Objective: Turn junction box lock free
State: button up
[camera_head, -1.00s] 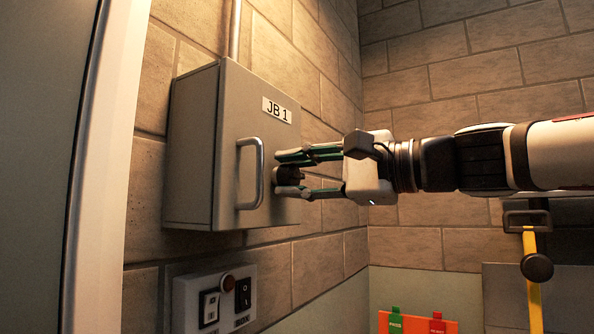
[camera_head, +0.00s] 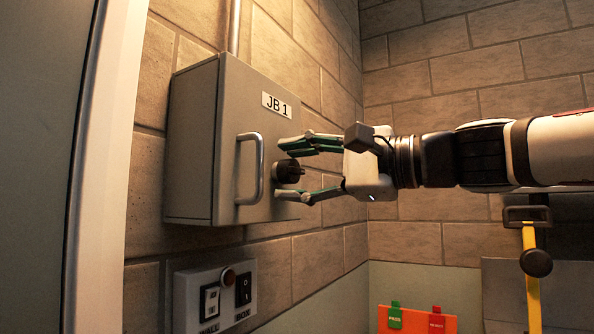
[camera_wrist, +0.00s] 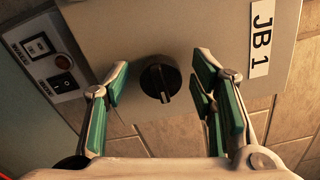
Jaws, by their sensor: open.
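The grey junction box (camera_head: 232,109), labelled JB 1, hangs on the brick wall with its door closed. Its black lock knob (camera_head: 287,171) sits on the door's right side; it also shows in the wrist view (camera_wrist: 160,80), with its raised grip running slightly tilted. A metal handle (camera_head: 243,172) stands to the left of the knob. My gripper (camera_head: 306,171) is open, its green-padded fingers above and below the knob in the head view. In the wrist view my gripper (camera_wrist: 165,92) has a finger on each side of the knob, with gaps between.
A switch panel (camera_head: 214,297) with two rocker switches and a red-brown round button is below the box. An orange board (camera_head: 417,319) with green and red tags is at the lower right. A yellow strap (camera_head: 533,290) hangs at the right. A pale door frame (camera_head: 108,170) stands at the left.

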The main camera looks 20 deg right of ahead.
jog(key=shift+s+d, duration=0.1)
jog(key=v, duration=1.1)
jog(key=shift+s+d, duration=0.2)
jog(key=shift+s, duration=0.15)
